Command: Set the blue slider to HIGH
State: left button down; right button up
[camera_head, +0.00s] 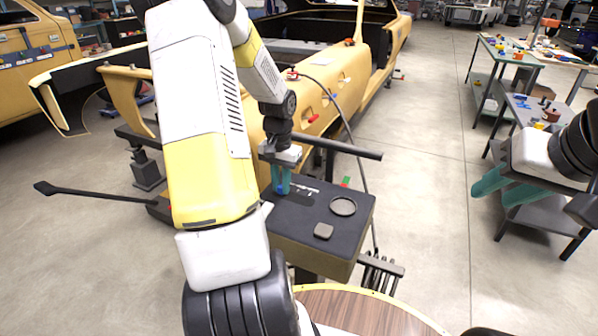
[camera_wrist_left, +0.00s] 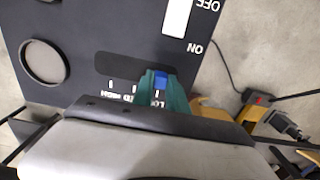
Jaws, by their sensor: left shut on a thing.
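The blue slider (camera_wrist_left: 161,80) sits at the LOW end of its dark slot (camera_wrist_left: 120,67) in the left wrist view. The HIGH label (camera_wrist_left: 91,90) is at the slot's other end, on the left of that view. My left gripper (camera_wrist_left: 161,88) is shut on the slider, with teal fingers on both sides of it. In the head view my left gripper (camera_head: 281,180) points down onto the black panel (camera_head: 300,226), and its fingers mostly hide the slider. My right gripper (camera_head: 507,190) is open and empty at the right, away from the panel.
A dark bar (camera_head: 335,146) crosses behind the panel. Workbenches (camera_head: 510,50) stand at the right.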

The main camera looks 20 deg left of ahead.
aim_at(307, 202)
pick_arm(q)
jog(key=d, duration=0.8)
jog(key=shift+s+d, duration=0.1)
jog(key=shift+s, duration=0.2)
jog(key=c, duration=1.3)
grip_release()
jog(key=shift+d, duration=0.1)
jog(key=shift+r, duration=0.25)
notch_tip(307, 202, up, 7)
jog(key=shift+r, duration=0.2)
jog(key=shift+r, duration=0.1)
